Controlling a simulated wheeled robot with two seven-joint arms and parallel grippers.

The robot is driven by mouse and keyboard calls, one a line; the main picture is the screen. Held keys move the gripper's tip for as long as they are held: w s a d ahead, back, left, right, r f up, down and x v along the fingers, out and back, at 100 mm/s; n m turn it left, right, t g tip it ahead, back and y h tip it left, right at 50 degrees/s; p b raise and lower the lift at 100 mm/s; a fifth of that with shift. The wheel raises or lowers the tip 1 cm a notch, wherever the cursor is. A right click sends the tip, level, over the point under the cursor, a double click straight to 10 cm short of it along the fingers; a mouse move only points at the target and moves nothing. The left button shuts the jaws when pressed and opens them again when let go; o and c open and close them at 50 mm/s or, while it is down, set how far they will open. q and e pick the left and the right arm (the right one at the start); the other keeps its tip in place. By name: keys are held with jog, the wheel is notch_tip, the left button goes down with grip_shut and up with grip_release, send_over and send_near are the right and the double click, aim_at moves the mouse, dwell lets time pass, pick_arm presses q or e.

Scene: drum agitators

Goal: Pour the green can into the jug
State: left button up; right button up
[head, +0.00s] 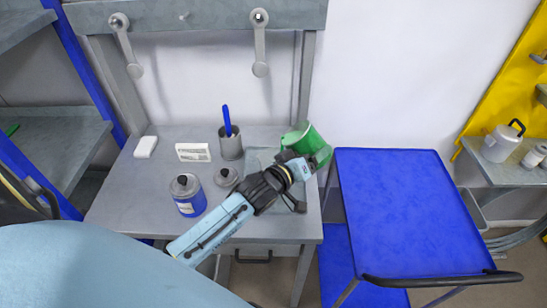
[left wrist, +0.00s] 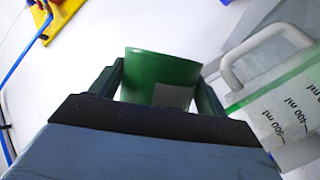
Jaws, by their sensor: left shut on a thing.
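The green can (head: 313,141) is held tilted above the right end of the grey bench. My left gripper (head: 309,160) is shut on it. In the left wrist view the can (left wrist: 160,66) sits between the two fingers, with a pale label partly showing. The jug (left wrist: 285,108) stands close on the right of that view, with a white handle, a green edge and millilitre marks. Whether anything is flowing cannot be told. My right gripper is not in view.
On the bench (head: 137,190) stand a blue-labelled bottle (head: 188,206), a grey pot (head: 227,177), a grey cup (head: 231,148) with a blue tool and a white card (head: 193,153). A blue cart (head: 400,210) stands right of the bench, its top clear.

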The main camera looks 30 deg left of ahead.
pick_arm(q)
jog(key=shift+d+r, duration=0.1)
jog(key=shift+r, duration=0.15)
dwell(0.4)
jog(key=shift+n+b, duration=0.3)
jog(key=shift+b, duration=0.05)
jog(key=shift+t+b, duration=0.3)
jog(key=shift+n+b, duration=0.4)
jog(key=shift+b, duration=0.05)
dwell(0.3)
jog(key=shift+b, duration=0.3)
jog(key=shift+f+n+b, duration=0.1)
jog(key=shift+n+b, duration=0.2)
jog(key=shift+b, duration=0.1)
dwell(0.5)
jog(key=shift+d+t, duration=0.1)
jog(key=shift+t, duration=0.2)
